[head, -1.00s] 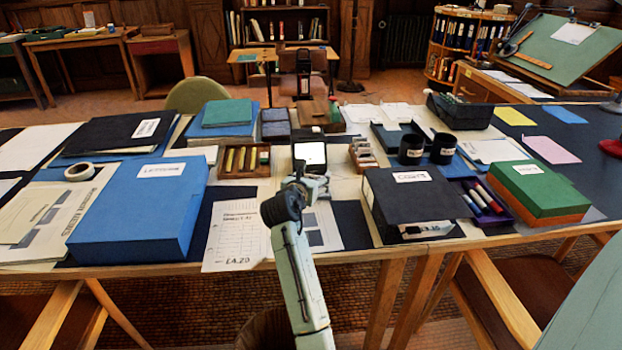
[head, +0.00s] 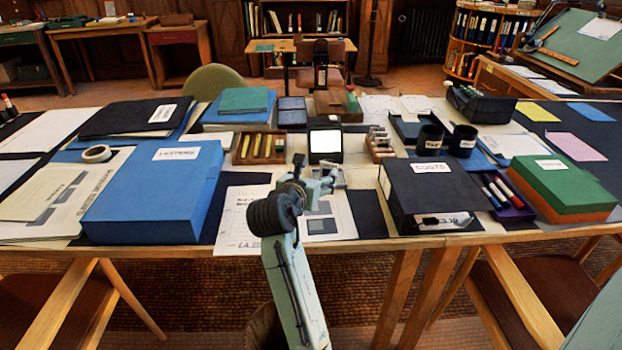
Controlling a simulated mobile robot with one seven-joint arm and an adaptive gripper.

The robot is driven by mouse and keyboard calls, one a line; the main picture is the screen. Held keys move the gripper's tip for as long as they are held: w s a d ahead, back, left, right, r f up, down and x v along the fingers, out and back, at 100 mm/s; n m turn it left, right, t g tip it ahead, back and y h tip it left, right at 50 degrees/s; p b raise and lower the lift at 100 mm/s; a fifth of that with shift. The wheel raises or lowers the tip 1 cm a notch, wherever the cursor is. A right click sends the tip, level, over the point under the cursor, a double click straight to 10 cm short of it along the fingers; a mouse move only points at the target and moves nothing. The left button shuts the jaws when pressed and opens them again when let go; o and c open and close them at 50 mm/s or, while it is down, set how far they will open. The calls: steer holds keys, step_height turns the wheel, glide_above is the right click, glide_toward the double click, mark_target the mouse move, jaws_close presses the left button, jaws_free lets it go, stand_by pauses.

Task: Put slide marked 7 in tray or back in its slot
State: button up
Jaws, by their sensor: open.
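My gripper (head: 322,183) is open, low over the front middle of the table, just in front of a small viewer with a lit white screen (head: 325,141). Its fingertips are small here, and I cannot make out anything between them. A small wooden rack with pale upright pieces (head: 380,144) stands right of the viewer; these may be slides, but no numbers are readable. A wooden tray with yellow strips (head: 259,147) lies left of the viewer. I cannot pick out the slide marked 7 or its slot.
A blue box (head: 150,195) stands at the left and a black labelled box (head: 430,190) at the right, either side of the gripper. Printed sheets (head: 240,215) lie under the arm. Black cups (head: 463,140), a pen tray (head: 505,197) and a green box (head: 562,182) fill the right.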

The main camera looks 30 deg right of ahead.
steer(key=shift+s+a+r, duration=0.1)
steer(key=shift+s+a, duration=0.05)
steer(key=shift+a, duration=0.1)
